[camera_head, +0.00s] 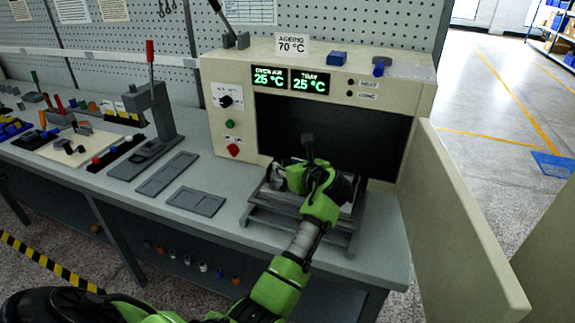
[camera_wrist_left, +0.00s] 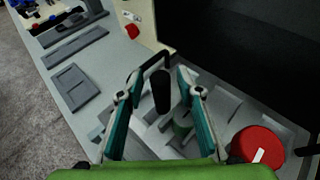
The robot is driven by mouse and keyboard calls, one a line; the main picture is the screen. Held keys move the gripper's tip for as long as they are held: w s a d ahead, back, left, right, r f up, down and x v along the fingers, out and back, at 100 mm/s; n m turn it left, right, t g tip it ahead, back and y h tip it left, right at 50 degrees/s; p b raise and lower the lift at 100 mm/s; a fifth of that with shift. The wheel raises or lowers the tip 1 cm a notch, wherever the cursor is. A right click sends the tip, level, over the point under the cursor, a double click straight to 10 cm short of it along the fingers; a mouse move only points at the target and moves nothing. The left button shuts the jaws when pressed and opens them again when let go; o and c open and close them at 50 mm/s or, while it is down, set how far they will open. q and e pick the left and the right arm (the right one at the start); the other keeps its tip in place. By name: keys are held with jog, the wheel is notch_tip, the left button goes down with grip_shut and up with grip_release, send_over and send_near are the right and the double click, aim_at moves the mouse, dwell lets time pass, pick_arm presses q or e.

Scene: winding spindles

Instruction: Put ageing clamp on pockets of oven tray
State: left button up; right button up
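The oven tray (camera_head: 346,238) is a grey metal frame at the mouth of the open oven. Its grey pockets (camera_wrist_left: 228,103) show in the left wrist view. My left gripper (camera_head: 296,176) is over the tray in the head view, and its arm hides much of the tray. In the left wrist view the teal fingers (camera_wrist_left: 160,82) are spread, with a black upright handle (camera_wrist_left: 161,92) between them and visible gaps on both sides. I cannot tell whether this handle belongs to the ageing clamp. A green cylinder (camera_wrist_left: 183,126) sits below. My right gripper is not in view.
The oven (camera_head: 232,88) reads 25 °C on both displays. Its door (camera_head: 465,220) stands open at the right. A red round part (camera_wrist_left: 257,146) lies right of the fingers. Flat grey fixtures (camera_head: 196,201) and a red-handled press (camera_head: 152,100) stand on the bench to the left.

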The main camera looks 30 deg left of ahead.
pick_arm(q)
jog(key=shift+r, duration=0.1)
jog(key=b+v, duration=0.1)
jog(key=v, duration=1.1)
